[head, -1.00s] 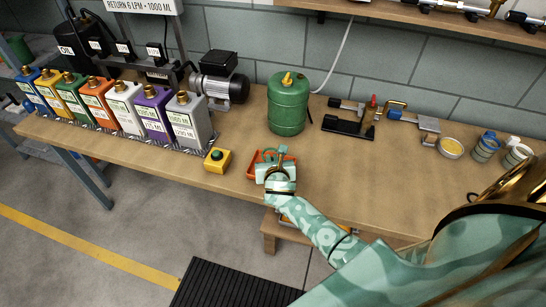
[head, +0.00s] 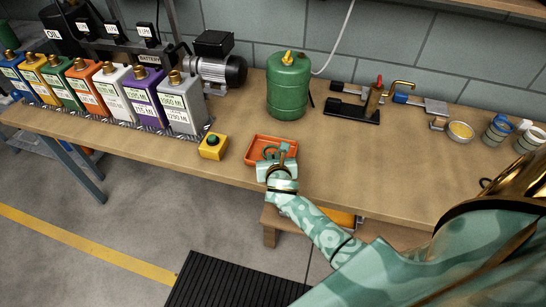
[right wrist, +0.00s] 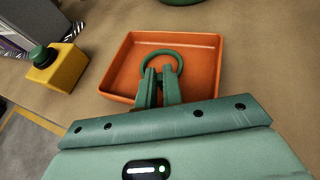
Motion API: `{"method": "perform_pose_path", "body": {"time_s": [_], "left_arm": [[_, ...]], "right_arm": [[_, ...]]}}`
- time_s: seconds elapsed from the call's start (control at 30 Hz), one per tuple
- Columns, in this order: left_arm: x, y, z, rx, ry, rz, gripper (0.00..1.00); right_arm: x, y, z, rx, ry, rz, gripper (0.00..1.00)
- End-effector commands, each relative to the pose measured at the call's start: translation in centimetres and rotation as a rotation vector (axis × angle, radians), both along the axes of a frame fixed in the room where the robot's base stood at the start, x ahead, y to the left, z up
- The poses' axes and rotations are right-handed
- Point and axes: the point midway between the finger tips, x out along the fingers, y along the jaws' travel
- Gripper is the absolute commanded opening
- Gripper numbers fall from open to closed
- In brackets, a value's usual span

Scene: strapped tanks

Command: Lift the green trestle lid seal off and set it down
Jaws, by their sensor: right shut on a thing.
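The green trestle lid seal is a thin green ring (right wrist: 165,55), seen in the right wrist view in front of the orange tray's floor. My right gripper (right wrist: 159,77) is shut on the near side of the ring. In the head view the ring (head: 270,152) shows small at the fingertips of my right gripper (head: 282,152), over the tray. I cannot tell whether the ring touches the tray floor or hangs just above it. My left gripper is not in view.
The orange tray (head: 251,153) lies near the bench's front edge. A yellow box with a green button (head: 212,146) stands to its left, a green tank (head: 288,88) behind it. Several coloured canisters stand at left. The bench right of the tray is clear.

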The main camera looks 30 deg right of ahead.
Motion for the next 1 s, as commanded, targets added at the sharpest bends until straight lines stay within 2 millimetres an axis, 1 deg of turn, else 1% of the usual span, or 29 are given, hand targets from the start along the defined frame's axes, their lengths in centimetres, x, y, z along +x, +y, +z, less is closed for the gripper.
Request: {"method": "perform_pose_path", "body": {"time_s": [0.03,0.1,0.37,0.47,0.57,0.67,0.9,1.0], "left_arm": [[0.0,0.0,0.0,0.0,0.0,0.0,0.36],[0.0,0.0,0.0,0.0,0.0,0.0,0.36],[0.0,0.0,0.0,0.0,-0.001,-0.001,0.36],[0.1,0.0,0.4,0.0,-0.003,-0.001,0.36],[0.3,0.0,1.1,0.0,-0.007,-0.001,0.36],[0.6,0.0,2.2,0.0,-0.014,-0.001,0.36],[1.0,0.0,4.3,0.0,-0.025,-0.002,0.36],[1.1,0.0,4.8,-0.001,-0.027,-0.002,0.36]], "right_arm": [[0.0,0.0,0.0,0.0,0.0,0.0,0.17],[0.0,0.0,0.0,0.0,0.0,0.0,0.34],[0.0,0.0,0.0,0.0,0.0,0.0,0.34],[-0.5,0.3,0.3,0.0,0.0,0.001,0.34],[-1.7,0.9,1.1,0.001,0.001,0.001,0.34],[-3.6,1.9,2.3,0.002,0.0,0.001,0.34],[-9.0,4.6,5.1,0.002,0.0,0.001,0.34],[-10.8,5.4,5.9,0.002,0.0,0.0,0.34]]}}
